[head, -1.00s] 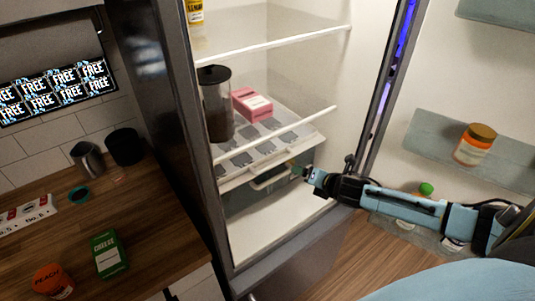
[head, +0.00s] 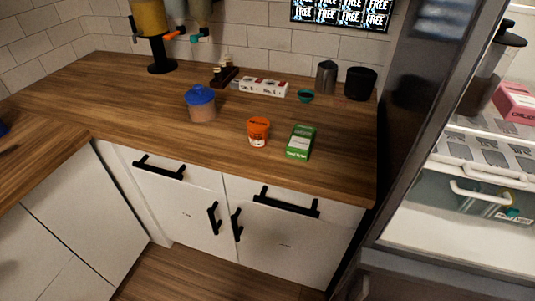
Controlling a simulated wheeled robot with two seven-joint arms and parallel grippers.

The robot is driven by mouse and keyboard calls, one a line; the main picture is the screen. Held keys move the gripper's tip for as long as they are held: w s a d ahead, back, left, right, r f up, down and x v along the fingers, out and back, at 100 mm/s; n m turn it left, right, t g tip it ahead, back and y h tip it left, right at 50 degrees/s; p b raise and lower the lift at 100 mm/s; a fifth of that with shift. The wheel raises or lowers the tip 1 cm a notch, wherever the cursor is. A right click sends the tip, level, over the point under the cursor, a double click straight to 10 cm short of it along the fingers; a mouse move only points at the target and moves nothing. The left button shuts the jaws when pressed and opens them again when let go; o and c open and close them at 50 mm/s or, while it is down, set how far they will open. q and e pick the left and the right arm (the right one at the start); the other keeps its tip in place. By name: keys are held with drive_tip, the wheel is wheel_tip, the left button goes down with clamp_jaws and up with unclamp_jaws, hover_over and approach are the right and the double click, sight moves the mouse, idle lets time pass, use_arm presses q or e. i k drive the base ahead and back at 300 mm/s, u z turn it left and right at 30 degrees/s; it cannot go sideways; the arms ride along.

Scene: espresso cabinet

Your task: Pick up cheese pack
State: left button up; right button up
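A green and white pack (head: 301,142), which I take to be the cheese pack, lies on the wooden counter (head: 195,150) near its front edge, right of an orange-lidded jar (head: 258,131). Its lettering is too small to read surely now. Nothing touches the pack. Neither of my grippers is in the head view.
A blue-lidded container (head: 201,104), a white box (head: 263,87), a metal pitcher (head: 326,77) and a black cup (head: 360,83) stand behind. The open fridge at right holds a pink box (head: 516,103) and a handled drawer (head: 484,196). Counter left of the blue-lidded container is clear.

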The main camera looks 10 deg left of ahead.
sight(299, 146)
drive_tip(key=u, duration=0.8)
drive_tip(key=k, duration=1.05)
drive_tip(key=u, duration=1.15)
drive_tip(key=i, duration=1.55)
drive_tip(key=z, duration=1)
drive_tip(key=i, duration=1.05)
drive_tip(key=z, duration=1.45)
drive_tip(key=i, duration=0.15)
drive_tip(key=u, duration=0.05)
